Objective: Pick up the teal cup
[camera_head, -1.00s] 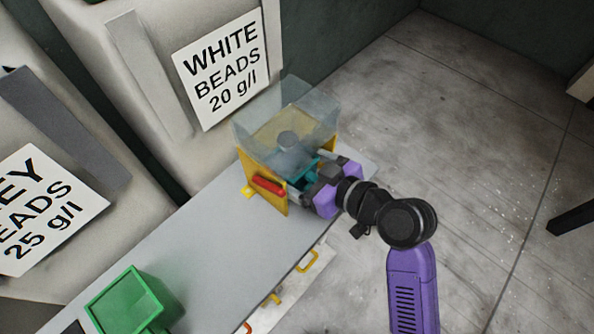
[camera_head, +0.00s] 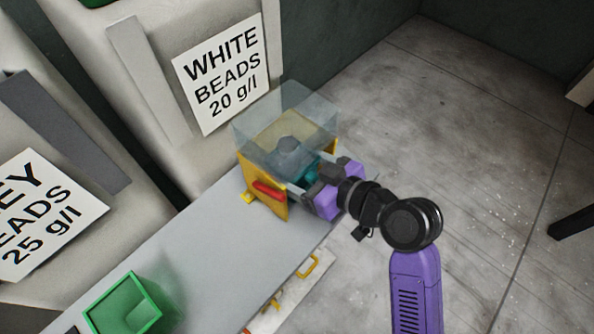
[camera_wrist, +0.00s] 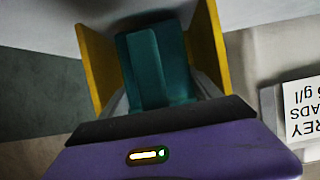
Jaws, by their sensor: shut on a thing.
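The teal cup (camera_head: 306,168) is inside the lower opening of a yellow dispenser (camera_head: 262,190) with a clear hopper on top. In the wrist view the teal cup (camera_wrist: 158,68) stands between two yellow side walls. My gripper (camera_head: 314,180) reaches in from the right and is shut on the cup. In the wrist view its fingers (camera_wrist: 160,98) show only in part, at either side of the cup's lower end. The cup's inside and base are hidden.
The dispenser has a red handle (camera_head: 268,190) and stands at the far end of a grey bench (camera_head: 215,245). A green container (camera_head: 128,305) is at the near left. Large labelled bead bins (camera_head: 150,100) stand behind. Open floor (camera_head: 460,150) lies to the right.

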